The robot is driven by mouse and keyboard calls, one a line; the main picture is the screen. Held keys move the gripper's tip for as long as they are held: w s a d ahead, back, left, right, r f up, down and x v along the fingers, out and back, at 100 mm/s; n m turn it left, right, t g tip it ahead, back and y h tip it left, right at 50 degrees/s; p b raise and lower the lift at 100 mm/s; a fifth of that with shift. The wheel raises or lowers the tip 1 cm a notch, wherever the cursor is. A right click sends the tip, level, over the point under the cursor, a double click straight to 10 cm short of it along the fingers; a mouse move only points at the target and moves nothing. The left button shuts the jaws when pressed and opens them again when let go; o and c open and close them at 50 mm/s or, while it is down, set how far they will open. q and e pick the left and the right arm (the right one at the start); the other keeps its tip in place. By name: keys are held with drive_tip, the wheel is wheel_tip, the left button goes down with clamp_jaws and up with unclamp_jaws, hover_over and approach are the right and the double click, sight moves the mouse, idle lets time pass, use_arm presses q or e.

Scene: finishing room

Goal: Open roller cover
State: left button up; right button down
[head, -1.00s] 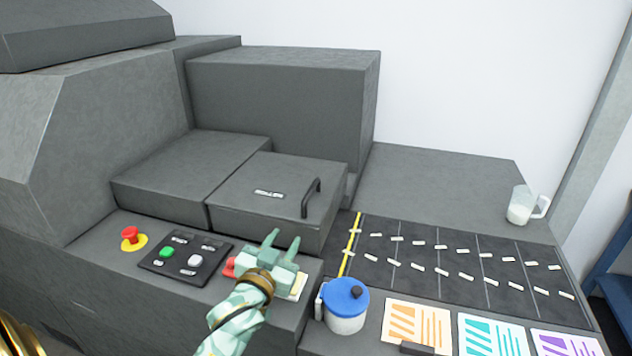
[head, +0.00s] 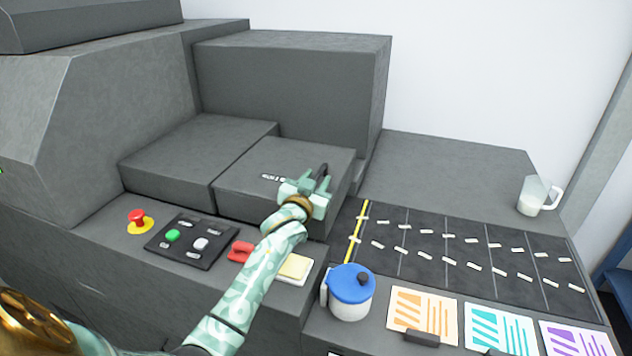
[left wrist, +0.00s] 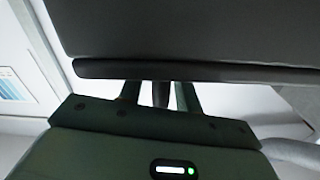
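The roller cover (head: 290,152) is a grey box lid with a small label on top, and it lies closed on the machine. Its dark handle (head: 323,170) is at the right side of the lid, partly hidden by my left gripper (head: 308,185). That pale green gripper is over the lid's front right part, at the handle. In the left wrist view, the two fingers (left wrist: 159,93) stand apart with a dark post between them, likely the handle, and light gaps show beside it. Contact is not clear. My right gripper is not in view.
A control panel (head: 190,241) with green and white buttons and a red emergency button (head: 138,220) sit at front left. A red object (head: 241,251) lies beside my forearm. A blue-lidded jar (head: 350,290), printed cards (head: 423,312) and a clear jug (head: 538,195) stand right.

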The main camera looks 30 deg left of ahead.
use_arm(q)
drive_tip(key=shift+w, duration=0.15)
clamp_jaws()
drive_tip(key=shift+r, duration=0.15)
